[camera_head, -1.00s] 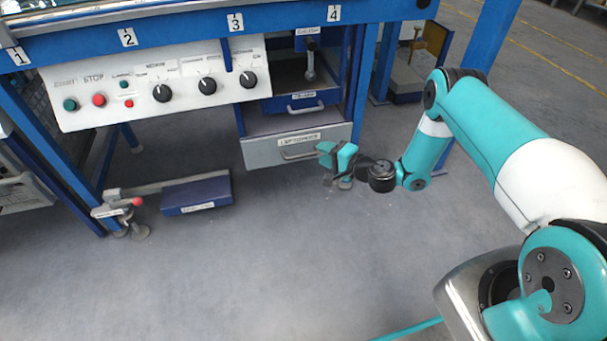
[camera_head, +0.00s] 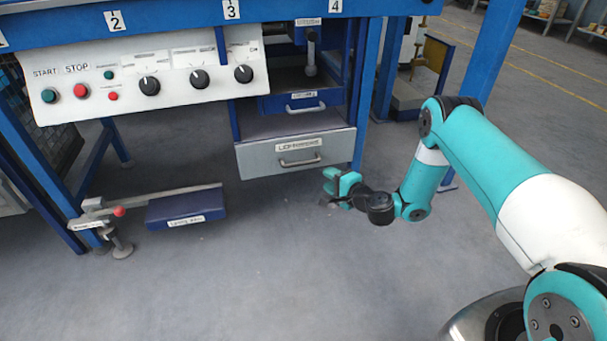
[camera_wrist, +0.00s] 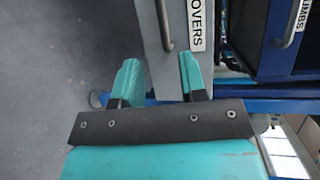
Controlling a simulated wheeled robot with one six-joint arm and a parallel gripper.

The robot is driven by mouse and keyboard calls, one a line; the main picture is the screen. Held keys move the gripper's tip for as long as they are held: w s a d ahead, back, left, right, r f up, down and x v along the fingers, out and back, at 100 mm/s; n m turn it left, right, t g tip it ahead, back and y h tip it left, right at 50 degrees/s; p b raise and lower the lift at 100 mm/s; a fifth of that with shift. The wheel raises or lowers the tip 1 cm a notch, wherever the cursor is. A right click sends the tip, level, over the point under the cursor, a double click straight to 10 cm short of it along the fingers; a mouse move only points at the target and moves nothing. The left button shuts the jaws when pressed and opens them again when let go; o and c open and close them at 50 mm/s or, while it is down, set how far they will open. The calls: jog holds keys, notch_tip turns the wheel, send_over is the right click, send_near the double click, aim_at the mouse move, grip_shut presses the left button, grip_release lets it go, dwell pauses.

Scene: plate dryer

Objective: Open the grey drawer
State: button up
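The grey drawer (camera_head: 252,161) is the lowest drawer under the blue machine frame, with a bar handle (camera_head: 300,162) and a white label on its front. My gripper (camera_head: 331,188) is below and to the right of the handle, near the drawer's lower right corner, apart from the handle. In the wrist view the drawer front (camera_wrist: 152,45) stands upright in the picture, with its handle (camera_wrist: 166,25) beyond the fingers and a label ending in "OVERS". My gripper (camera_wrist: 162,78) has its two teal fingers spread, with nothing held between them; the handle lies between their directions.
A blue drawer (camera_head: 290,104) sits above the grey one. A control panel (camera_head: 150,80) with knobs and buttons is to the left. A blue pedal (camera_head: 186,209) stands low at left. A blue frame leg (camera_head: 360,150) is right of the drawer. The floor in front is clear.

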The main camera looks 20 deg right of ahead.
aim_at(303, 164)
jog(key=shift+b+x, duration=2.6)
jog(key=shift+x, duration=3.95)
jog(key=shift+r, duration=0.15)
grip_shut()
